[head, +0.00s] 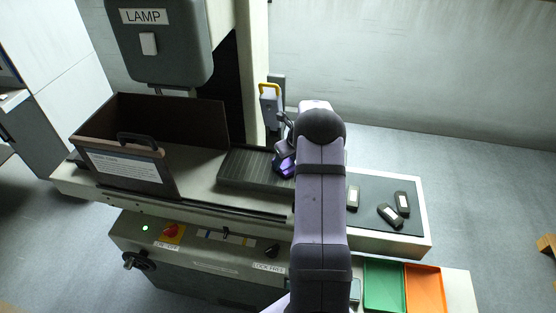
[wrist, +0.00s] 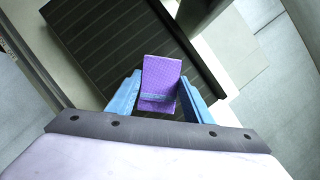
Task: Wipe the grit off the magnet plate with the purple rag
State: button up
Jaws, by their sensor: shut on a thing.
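The purple rag (wrist: 160,82) is between the two blue fingers of my gripper (wrist: 163,97), which is shut on it in the wrist view. The rag also shows in the head view (head: 284,168), at the right part of the dark magnet plate (head: 245,168). In the wrist view the striped plate (wrist: 115,40) lies beneath and beyond the rag. I cannot tell whether the rag touches the plate. No grit is clear to see on the visible part of the plate. My arm hides what lies to the right of the rag in the head view.
A brown open box (head: 130,180) with a handle stands left of the plate. Several dark blocks (head: 390,215) lie on the dark mat at right. A green tray (head: 383,285) and an orange tray (head: 425,290) are at front right. The LAMP housing (head: 158,45) hangs at back left.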

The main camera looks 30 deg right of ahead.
aim_at(245, 160)
jog(key=shift+w+a+p, duration=1.6)
jog(key=shift+w+a, duration=1.55)
jog(key=shift+a, duration=0.1)
jog(key=shift+w+a+f, duration=0.1)
jog(key=shift+w+a, duration=1.7)
jog(key=shift+w, duration=0.05)
jog(key=shift+w+a+r, duration=0.2)
jog(key=shift+a, duration=0.05)
notch_tip(245, 160, up, 6)
jog(key=p, duration=0.3)
jog(key=shift+d+f, duration=0.1)
jog(key=shift+f, duration=0.1)
jog(key=shift+r, duration=1.15)
